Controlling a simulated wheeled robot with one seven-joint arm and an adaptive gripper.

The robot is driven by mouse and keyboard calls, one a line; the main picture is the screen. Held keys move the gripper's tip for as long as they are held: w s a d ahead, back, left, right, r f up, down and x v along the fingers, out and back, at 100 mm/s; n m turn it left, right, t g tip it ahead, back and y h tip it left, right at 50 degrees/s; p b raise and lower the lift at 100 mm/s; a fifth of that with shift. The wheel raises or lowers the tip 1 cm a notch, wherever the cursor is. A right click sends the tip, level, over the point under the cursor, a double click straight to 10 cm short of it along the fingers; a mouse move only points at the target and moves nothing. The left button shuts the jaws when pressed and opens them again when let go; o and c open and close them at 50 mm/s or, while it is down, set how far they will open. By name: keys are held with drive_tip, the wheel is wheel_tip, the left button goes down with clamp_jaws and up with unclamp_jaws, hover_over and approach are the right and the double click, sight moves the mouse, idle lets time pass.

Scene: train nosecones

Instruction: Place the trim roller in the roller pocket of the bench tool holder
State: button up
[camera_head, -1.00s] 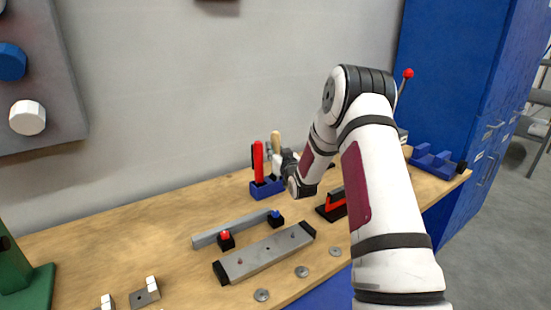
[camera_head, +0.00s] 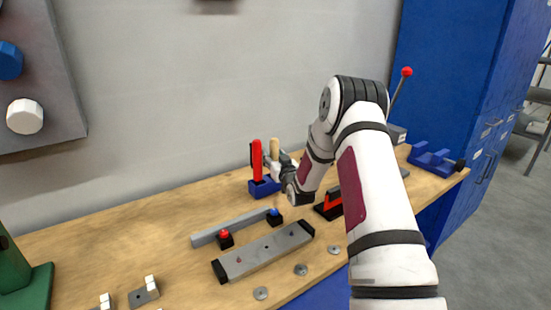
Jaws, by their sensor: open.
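The bench tool holder (camera_head: 262,189) is a small blue block at the back of the bench, near the wall. A red-handled tool (camera_head: 257,160) stands upright in its left part. A tool with a pale wooden handle (camera_head: 274,150), which looks like the trim roller, stands upright at the holder's right part. Its lower end is partly hidden, so I cannot tell how deep it sits. My gripper (camera_head: 277,165) is open at the wooden-handled tool, close to it on the right. The fingertips are small and partly hidden; contact cannot be told.
A grey bar (camera_head: 235,228) with red and blue knobs and a larger grey block (camera_head: 262,252) lie in front. A black-and-red item (camera_head: 331,204) stands close under my arm. Several metal washers (camera_head: 301,270) lie along the front edge. A blue cradle (camera_head: 431,158) sits far right.

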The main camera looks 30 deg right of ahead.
drive_tip(key=v, duration=1.2)
drive_tip(key=s+a+r+n+g+y, duration=0.2)
drive_tip(key=s+a+r+g, duration=0.55)
drive_tip(key=a+r, duration=0.65)
drive_tip(key=s+a+r+g+y, duration=0.1)
drive_tip(key=s+a, duration=0.4)
drive_tip(key=s, duration=1)
drive_tip(key=s+a+r+g+y, duration=0.1)
drive_tip(key=s+a+g, duration=0.3)
drive_tip(key=s, duration=1.1)
drive_tip(key=shift+a+n, duration=0.3)
drive_tip(key=shift+a, duration=0.6)
drive_tip(key=shift+g, duration=0.25)
